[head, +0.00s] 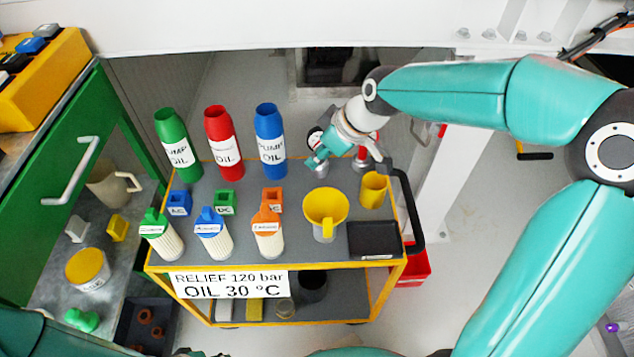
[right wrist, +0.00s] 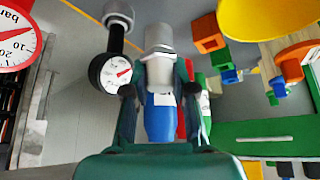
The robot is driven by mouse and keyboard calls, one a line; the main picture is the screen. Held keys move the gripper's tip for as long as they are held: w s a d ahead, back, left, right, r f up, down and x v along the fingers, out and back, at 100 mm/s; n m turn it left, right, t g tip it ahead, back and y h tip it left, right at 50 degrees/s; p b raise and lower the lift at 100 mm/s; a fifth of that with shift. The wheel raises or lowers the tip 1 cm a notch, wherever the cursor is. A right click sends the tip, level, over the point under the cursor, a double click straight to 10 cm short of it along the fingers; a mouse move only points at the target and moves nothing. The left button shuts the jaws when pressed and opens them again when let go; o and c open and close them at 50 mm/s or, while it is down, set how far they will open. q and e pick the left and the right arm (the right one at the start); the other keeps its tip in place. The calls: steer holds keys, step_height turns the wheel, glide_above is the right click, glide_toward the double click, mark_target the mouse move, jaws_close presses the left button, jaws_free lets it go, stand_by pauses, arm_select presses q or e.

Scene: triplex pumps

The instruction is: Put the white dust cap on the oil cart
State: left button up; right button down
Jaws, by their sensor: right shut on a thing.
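The oil cart (head: 225,262) stands in the middle of the head view, with a grey top and yellow frame. My right gripper (head: 322,152) is over its far right corner, beside small metal fittings. In the right wrist view, the right gripper (right wrist: 160,95) is shut on a pale piece that looks like the white dust cap (right wrist: 160,73). A grey metal fitting (right wrist: 158,38) lines up just beyond the cap; I cannot tell whether they touch. In the head view the gripper hides the cap. My left gripper is not in view.
A black dial gauge (right wrist: 108,72) is close beside the fingers. Green, red and blue oil bottles (head: 268,135) stand at the back of the cart. A yellow funnel (head: 325,208) and a black tray (head: 374,240) are nearer. A green workbench (head: 62,190) is at left.

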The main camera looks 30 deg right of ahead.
mark_target(319, 177)
step_height(319, 177, down, 8)
steer(key=shift+r+b, duration=0.25)
steer(key=shift+b, duration=0.7)
steer(key=c, duration=1)
jaws_free()
steer(key=shift+o, duration=0.2)
steer(key=shift+r, duration=0.1)
steer(key=p+v, duration=0.3)
steer(key=v, duration=0.9)
